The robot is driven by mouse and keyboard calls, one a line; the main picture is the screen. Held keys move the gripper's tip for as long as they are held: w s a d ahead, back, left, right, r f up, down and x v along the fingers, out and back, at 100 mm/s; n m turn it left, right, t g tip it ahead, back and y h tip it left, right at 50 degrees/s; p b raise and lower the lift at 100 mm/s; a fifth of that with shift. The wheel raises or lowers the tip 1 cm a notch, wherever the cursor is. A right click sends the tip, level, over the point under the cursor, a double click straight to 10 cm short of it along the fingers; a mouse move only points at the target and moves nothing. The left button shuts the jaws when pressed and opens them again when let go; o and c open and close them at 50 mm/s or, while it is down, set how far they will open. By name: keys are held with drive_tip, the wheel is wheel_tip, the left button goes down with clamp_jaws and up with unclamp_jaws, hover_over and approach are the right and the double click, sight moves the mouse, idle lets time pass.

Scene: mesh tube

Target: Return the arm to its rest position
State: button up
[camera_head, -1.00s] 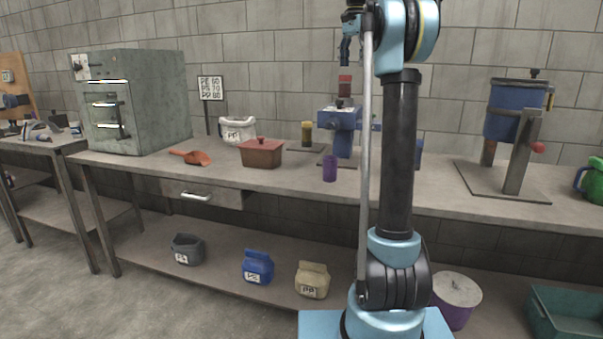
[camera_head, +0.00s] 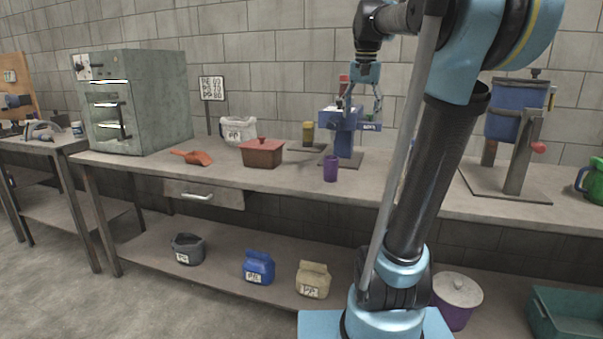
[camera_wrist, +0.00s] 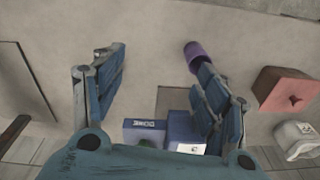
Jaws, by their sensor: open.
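My gripper (camera_head: 361,112) points down above the blue bench machine (camera_head: 343,144) on the workbench, its fingers in front of the machine's top in the head view. In the wrist view my gripper (camera_wrist: 165,95) has its two blue fingers spread wide with nothing between them. The blue machine (camera_wrist: 185,130) shows below and between the fingers. A purple cup (camera_head: 331,168) stands on the bench in front of the machine. In the wrist view the purple cup (camera_wrist: 194,55) is partly behind the right finger.
A red-brown lidded box (camera_head: 262,153), a white labelled bag (camera_head: 238,130) and an orange scoop (camera_head: 192,157) sit left on the bench (camera_head: 290,177). A grey oven (camera_head: 150,100) stands further left. A blue hopper on a stand (camera_head: 515,112) and a green jug (camera_head: 592,178) are at the right.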

drive_tip(key=s+f+n, duration=0.1)
drive_tip(key=s+f, duration=0.7)
drive_tip(key=f, duration=0.3)
drive_tip(key=s+f+n, duration=0.2)
drive_tip(key=s+f, duration=0.6)
drive_tip(key=f, duration=0.3)
drive_tip(key=s+f+n+t, duration=0.1)
drive_tip(key=s+f+n, duration=0.1)
drive_tip(key=s+f, duration=0.6)
wheel_tip(320, 180, down, 4)
drive_tip(key=shift+w+f, duration=0.2)
drive_tip(key=shift+w, duration=0.3)
drive_tip(key=shift+c, duration=0.2)
